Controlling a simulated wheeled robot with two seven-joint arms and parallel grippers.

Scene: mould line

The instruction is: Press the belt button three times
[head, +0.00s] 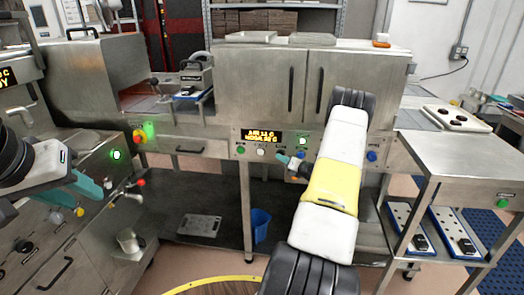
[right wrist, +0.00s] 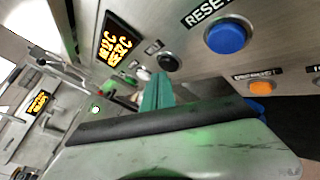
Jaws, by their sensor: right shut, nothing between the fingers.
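A steel control panel below a lit display (head: 261,136) carries a green button (head: 240,150) and a white button (head: 261,152). In the right wrist view a black button (right wrist: 168,62), a blue button (right wrist: 227,37) labelled RESET and an orange button (right wrist: 261,88) show. I cannot read which label names the belt. My right gripper (head: 281,158) has its teal fingers shut and empty, just in front of the panel; it shows in the right wrist view (right wrist: 157,90) beside the black button. Whether it touches is unclear. My left gripper (head: 92,187) is at the left machine.
The left machine has a lit green button (head: 116,154) and a red-and-yellow stop button (head: 140,136). A steel side table (head: 460,160) stands at the right, with blue trays on its lower shelf. A blue bin (head: 261,224) stands under the counter.

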